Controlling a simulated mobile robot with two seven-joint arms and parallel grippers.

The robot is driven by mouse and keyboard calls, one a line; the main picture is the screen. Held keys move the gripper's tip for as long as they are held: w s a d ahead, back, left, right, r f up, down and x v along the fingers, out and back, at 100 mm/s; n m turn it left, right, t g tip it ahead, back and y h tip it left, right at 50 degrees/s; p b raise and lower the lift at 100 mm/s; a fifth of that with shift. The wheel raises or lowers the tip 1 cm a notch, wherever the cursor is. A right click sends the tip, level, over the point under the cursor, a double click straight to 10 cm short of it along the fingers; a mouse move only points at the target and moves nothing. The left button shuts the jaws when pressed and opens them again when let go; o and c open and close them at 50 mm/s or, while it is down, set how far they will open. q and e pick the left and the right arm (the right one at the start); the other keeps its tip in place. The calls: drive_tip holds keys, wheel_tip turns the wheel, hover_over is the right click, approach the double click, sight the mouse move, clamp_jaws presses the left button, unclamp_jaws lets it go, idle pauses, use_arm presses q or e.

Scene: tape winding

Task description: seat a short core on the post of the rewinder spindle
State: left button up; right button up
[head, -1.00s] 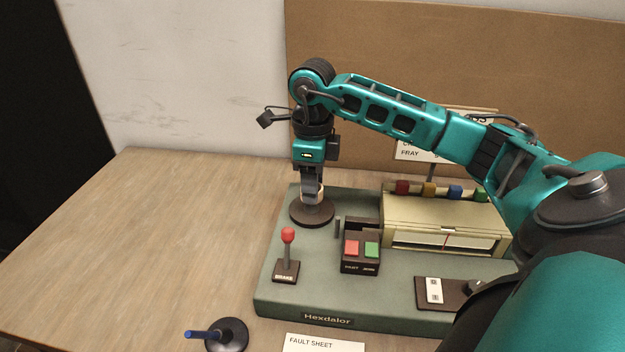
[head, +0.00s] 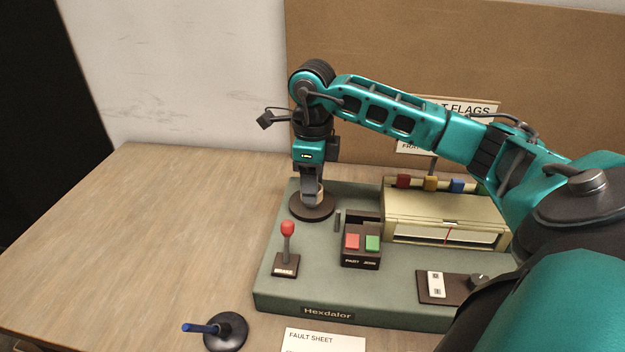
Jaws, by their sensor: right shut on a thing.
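My right gripper (head: 312,198) points straight down over the rewinder spindle (head: 300,208), a dark round disc at the back left of the green machine base. It is shut on a short core (head: 319,196), a small pale tan ring of which only part shows beside the fingers. The core is low over the middle of the disc. The post is hidden by the gripper and core, so I cannot tell whether the core is around it or touching the disc. My left gripper is not in view.
A red-knobbed brake lever (head: 287,242) stands in front of the spindle. Red and green buttons (head: 361,245) and a cream box (head: 440,213) are to the right. The table's left side (head: 130,230) is clear.

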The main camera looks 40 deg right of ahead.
drive_tip(key=shift+f, duration=0.4)
drive_tip(key=o, duration=1.1)
drive_tip(key=shift+o, duration=0.3)
drive_tip(key=shift+o, duration=1.2)
drive_tip(key=shift+r+p, duration=2.6)
drive_tip(key=shift+r, duration=1)
